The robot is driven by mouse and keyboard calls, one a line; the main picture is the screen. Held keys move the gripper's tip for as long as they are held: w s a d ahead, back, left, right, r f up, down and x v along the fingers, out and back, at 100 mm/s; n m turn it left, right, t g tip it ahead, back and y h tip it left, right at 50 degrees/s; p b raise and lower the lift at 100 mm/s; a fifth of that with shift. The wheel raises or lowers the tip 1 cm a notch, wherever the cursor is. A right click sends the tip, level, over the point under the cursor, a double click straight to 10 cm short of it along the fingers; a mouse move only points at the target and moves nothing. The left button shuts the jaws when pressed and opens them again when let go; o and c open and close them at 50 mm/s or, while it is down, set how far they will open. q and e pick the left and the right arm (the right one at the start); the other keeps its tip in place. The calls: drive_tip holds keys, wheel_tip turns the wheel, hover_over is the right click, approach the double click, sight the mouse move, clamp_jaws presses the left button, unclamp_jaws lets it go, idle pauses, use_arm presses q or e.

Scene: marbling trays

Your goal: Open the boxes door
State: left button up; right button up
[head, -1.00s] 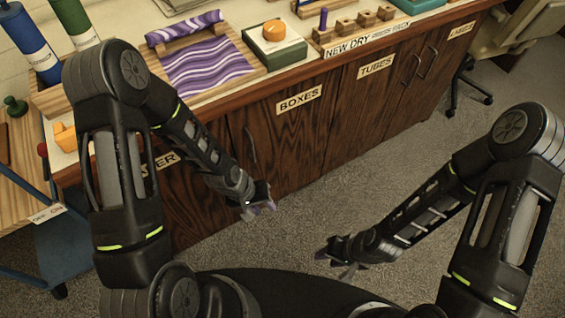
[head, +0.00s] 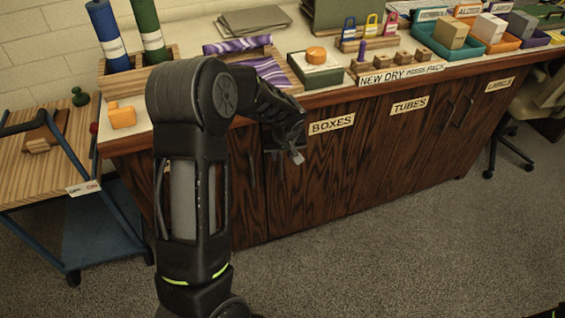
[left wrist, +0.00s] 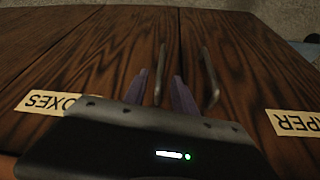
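The boxes door (head: 322,175) is dark wood, shut, with a cream BOXES label (head: 331,124). It also shows upside down on the left of the left wrist view (left wrist: 60,140), beside the label (left wrist: 45,102). My left gripper (head: 296,157) is in front of the door's upper left part. In the left wrist view its purple fingers (left wrist: 160,90) are apart, with the boxes door's upright dark handle (left wrist: 160,75) lined up between them. I cannot tell how deep the handle sits between them. The head view hides this handle behind my gripper. My right gripper is out of view.
The paper door's handle (left wrist: 209,75) stands close beside the boxes handle. A blue cart (head: 75,225) is at the left. The counter (head: 395,95) above carries trays and blocks. The carpet (head: 370,250) before the cabinet is clear.

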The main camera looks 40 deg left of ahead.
sight(281, 160)
use_arm(q)
drive_tip(key=x, duration=0.7)
drive_tip(key=shift+c, duration=0.4)
clamp_jaws()
idle(0.9)
